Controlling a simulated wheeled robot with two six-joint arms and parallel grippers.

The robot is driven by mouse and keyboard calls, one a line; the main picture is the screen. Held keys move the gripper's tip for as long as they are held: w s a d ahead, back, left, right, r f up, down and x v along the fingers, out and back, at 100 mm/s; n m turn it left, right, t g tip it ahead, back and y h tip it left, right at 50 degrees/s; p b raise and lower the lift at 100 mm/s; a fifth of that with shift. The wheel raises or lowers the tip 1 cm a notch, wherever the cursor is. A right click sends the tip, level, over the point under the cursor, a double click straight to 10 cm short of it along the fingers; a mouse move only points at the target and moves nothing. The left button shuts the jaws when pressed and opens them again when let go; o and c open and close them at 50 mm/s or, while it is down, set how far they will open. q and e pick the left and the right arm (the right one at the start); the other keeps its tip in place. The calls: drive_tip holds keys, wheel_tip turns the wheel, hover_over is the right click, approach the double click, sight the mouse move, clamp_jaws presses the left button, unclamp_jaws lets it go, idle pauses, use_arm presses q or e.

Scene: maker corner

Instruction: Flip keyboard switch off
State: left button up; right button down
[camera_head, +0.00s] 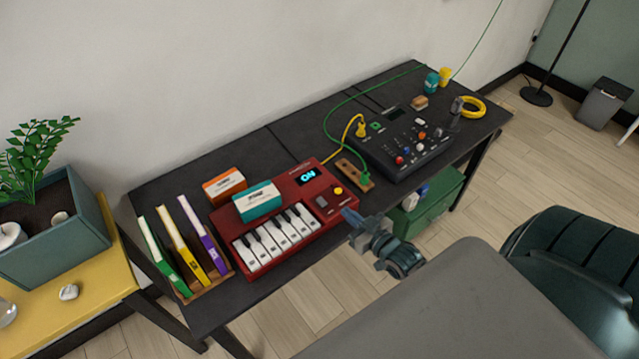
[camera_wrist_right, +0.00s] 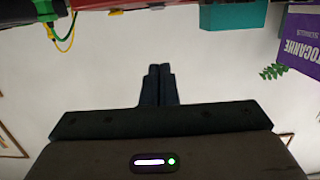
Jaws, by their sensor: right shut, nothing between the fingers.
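The red keyboard (camera_head: 313,222) lies on the dark desk, and its small display (camera_head: 307,176) reads ON. A grey switch (camera_head: 321,201) and a yellow knob (camera_head: 338,191) sit on its right part; the switch's exact position is too small to tell. My right gripper (camera_head: 348,213) is shut and empty, close by the keyboard's front right corner; I cannot tell whether it touches. In the right wrist view its closed fingers (camera_wrist_right: 158,85) point toward a red edge of the keyboard (camera_wrist_right: 150,4) at the top. My left gripper is not in view.
A wooden strip (camera_head: 354,175) with a green plug and a dark mixer (camera_head: 408,147) with cables lie right. A green crate (camera_head: 428,205) is below the desk.

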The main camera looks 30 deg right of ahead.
drive_tip(key=shift+a+r, duration=0.25)
drive_tip(key=b, duration=0.9)
hover_over(325, 207)
drive_tip(key=s, duration=0.1)
drive_tip(key=shift+s+f, duration=0.1)
drive_tip(key=shift+f, duration=0.75)
drive_tip(key=shift+w+f+b, duration=0.25)
drive_tip(key=shift+f+b, duration=0.1)
drive_tip(key=shift+f, duration=0.25)
drive_tip(key=shift+w+f+b, duration=0.25)
drive_tip(key=shift+f+b, duration=0.1)
drive_tip(key=shift+f, duration=0.2)
drive_tip(key=shift+f+b, duration=0.5)
drive_tip(key=shift+f, duration=0.15)
